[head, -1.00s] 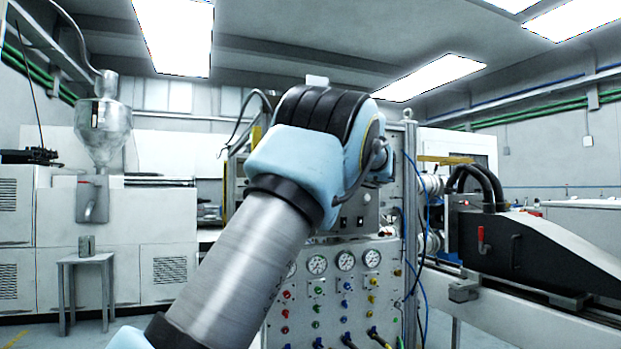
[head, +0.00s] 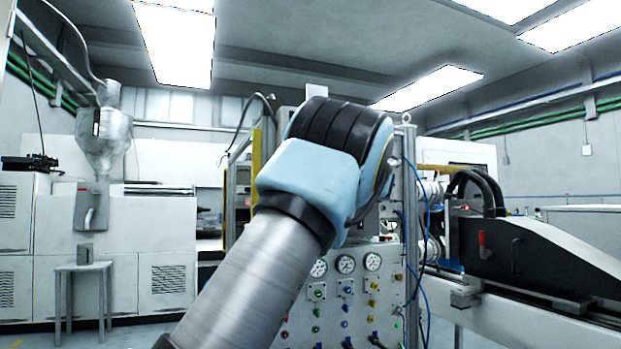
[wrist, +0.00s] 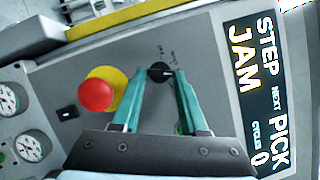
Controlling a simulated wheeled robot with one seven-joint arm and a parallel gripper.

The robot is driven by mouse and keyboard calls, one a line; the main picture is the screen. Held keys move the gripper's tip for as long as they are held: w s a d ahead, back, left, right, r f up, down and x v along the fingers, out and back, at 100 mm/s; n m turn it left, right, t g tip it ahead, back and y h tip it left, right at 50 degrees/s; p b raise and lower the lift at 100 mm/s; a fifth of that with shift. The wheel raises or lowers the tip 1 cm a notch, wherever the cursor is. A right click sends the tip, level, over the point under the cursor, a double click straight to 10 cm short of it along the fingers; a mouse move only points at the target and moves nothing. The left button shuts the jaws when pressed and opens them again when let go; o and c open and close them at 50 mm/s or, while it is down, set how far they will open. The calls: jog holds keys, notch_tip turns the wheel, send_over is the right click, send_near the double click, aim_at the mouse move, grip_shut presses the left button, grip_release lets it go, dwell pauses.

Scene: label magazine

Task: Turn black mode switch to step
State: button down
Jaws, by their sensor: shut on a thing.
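The black mode switch (wrist: 157,70) is a small round knob on the grey panel in the wrist view, with small printed marks around it that are too small to read. My gripper (wrist: 161,78) has its two teal fingertips at either side of the knob and is shut on it. The display (wrist: 258,90) at the right of the wrist view shows the words STEP, JAM and PICK and a cycles count of 0. In the head view my arm hides the switch and my gripper.
A red emergency button (wrist: 96,94) on a yellow disc stands left of my fingers. A small black rocker (wrist: 67,113) and dial gauges (wrist: 30,146) are further left. In the head view, gauges (head: 345,264) and coloured knobs fill the lower panel, with blue cables (head: 427,240) at its right.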

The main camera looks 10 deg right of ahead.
jog(key=shift+d, duration=0.1)
jog(key=shift+c, duration=2.2)
grip_release()
jog(key=b+v, duration=0.2)
jog(key=v, duration=0.9)
